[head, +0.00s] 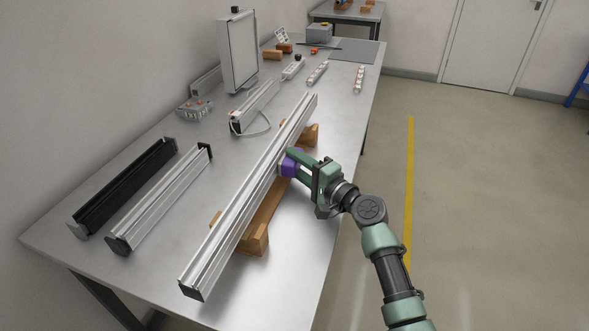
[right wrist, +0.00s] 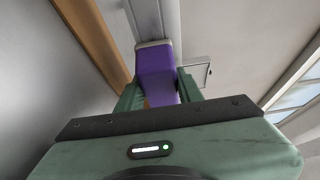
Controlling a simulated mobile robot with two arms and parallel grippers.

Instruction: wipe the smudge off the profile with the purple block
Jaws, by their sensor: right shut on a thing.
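The long silver profile (head: 233,221) lies on wooden supports along the right side of the table. My right gripper (head: 296,163) is shut on the purple block (head: 289,166) at the profile's right side, about halfway along it. In the right wrist view the purple block (right wrist: 156,72) sits between the two green fingers (right wrist: 158,95), and its pale far end meets or nearly meets the profile (right wrist: 155,18). I cannot tell whether they touch. No smudge can be made out in either view. My left gripper is not in view.
Wooden supports (head: 256,240) hold the profile up. A black profile (head: 125,186) and a shorter silver one (head: 160,200) lie to the left. A white panel (head: 238,52), power strips (head: 317,73) and a grey box (head: 319,32) stand farther back. Open floor (head: 480,200) lies right of the table.

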